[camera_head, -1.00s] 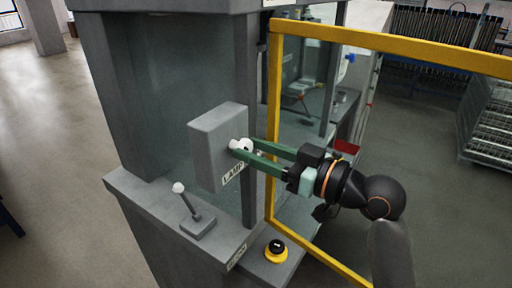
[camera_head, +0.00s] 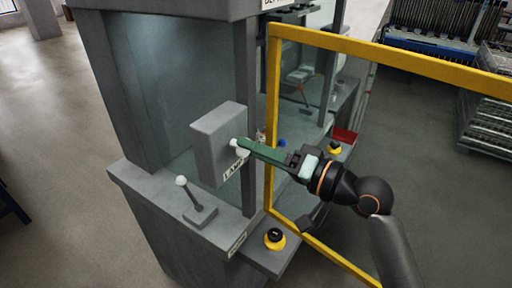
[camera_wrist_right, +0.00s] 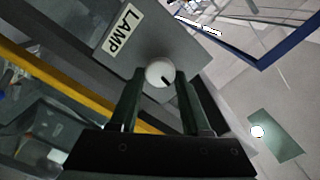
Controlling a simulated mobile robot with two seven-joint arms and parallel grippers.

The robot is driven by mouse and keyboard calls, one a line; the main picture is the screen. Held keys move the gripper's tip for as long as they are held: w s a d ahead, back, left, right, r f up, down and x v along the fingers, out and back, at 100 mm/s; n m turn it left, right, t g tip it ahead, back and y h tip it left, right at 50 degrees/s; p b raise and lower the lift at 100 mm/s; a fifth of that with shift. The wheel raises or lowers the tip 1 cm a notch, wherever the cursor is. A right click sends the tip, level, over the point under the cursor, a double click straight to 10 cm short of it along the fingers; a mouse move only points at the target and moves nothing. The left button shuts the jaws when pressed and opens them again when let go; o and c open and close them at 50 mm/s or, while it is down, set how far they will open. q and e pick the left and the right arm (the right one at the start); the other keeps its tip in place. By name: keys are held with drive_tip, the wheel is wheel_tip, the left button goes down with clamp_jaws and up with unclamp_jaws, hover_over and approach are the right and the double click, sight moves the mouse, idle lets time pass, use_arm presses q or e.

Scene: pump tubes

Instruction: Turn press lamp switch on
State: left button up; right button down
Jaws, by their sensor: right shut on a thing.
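The press lamp switch is a grey box (camera_head: 213,150) on the press's front post, with a "LAMP" label (camera_head: 235,167) and a white round knob (camera_head: 236,143). The right wrist view also shows the knob (camera_wrist_right: 160,72), with a short black mark on it, and the label (camera_wrist_right: 124,30). My right gripper (camera_head: 245,149) reaches in from the right, its green fingers shut on the knob. In the right wrist view its fingertips (camera_wrist_right: 159,82) are on either side of the knob. The fingers hide part of the knob in the head view. My left gripper is not in view.
A yellow-framed door (camera_head: 272,120) stands open just behind my right arm. A lever (camera_head: 194,203) with a white ball rises from the ledge below the switch box. A black-and-yellow button (camera_head: 274,238) sits lower right. Open floor (camera_head: 445,210) lies to the right.

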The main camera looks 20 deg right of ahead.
drive_tip(key=m, duration=0.7)
drive_tip(key=shift+f, duration=0.1)
idle(0.5)
drive_tip(key=shift+c, duration=1.9)
unclamp_jaws()
drive_tip(key=shift+d, duration=0.1)
drive_tip(key=b+v, duration=0.2)
drive_tip(key=v, duration=0.5)
drive_tip(key=shift+s, duration=0.2)
drive_tip(key=shift+f, duration=0.15)
